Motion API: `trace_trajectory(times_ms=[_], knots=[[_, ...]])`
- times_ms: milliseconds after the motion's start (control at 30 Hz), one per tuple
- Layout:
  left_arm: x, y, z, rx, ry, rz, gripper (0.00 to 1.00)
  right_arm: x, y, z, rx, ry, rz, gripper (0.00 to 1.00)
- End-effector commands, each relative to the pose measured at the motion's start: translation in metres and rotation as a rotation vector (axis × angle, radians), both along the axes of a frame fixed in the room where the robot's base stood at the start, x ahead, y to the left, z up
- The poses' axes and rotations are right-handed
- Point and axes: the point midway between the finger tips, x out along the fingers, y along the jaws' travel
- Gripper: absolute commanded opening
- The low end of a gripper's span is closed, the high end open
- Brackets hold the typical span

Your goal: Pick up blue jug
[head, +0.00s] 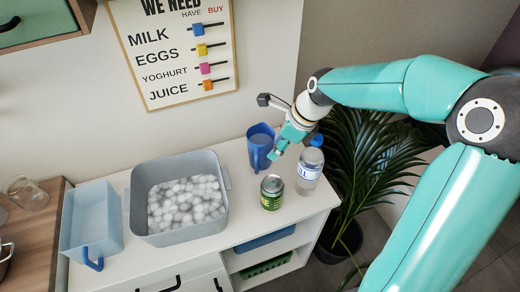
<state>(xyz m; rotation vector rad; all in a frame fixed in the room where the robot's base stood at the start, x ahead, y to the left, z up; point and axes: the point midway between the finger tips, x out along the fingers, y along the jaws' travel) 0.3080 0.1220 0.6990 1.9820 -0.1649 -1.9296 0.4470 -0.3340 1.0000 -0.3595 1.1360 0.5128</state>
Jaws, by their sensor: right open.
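A blue jug (260,140) stands upright at the back of the white counter, to the right of the grey tub. My right gripper (277,153) reaches in from the right, with its fingers pointing down and left. Its fingertips overlap the right side of the jug in the picture; I cannot tell whether they touch it. The gripper is open, and nothing shows held in it. The jug's right side is partly hidden by the gripper. My left gripper is not in view.
A green can (271,193) stands in front of the jug, and a clear bottle with a blue cap (310,167) stands to the right. A grey tub (137,215) of white balls and a pale blue container with a handle (90,222) are on the left. A plant (365,150) stands beside the counter.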

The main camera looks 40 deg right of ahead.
Motion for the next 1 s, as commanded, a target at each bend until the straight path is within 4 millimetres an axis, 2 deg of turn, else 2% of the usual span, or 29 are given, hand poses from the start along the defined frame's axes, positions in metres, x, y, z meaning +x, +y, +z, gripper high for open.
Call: trace_trajectory(times_ms=[100, 300, 567, 833, 1000], knots=[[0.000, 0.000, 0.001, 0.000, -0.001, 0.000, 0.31, 0.011, 0.010, -0.027, 0.002, 0.005, 0.010, 0.42], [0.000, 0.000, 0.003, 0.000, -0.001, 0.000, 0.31, 0.024, 0.019, -0.058, 0.002, 0.004, 0.015, 0.42], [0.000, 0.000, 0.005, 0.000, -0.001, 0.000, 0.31, 0.031, 0.023, -0.072, 0.000, 0.001, 0.017, 0.42], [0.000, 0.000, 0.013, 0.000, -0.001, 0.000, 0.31, 0.045, 0.029, -0.105, 0.001, 0.004, 0.019, 0.42], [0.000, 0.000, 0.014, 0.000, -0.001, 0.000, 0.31, 0.049, 0.031, -0.115, 0.000, 0.000, 0.017, 0.42]])
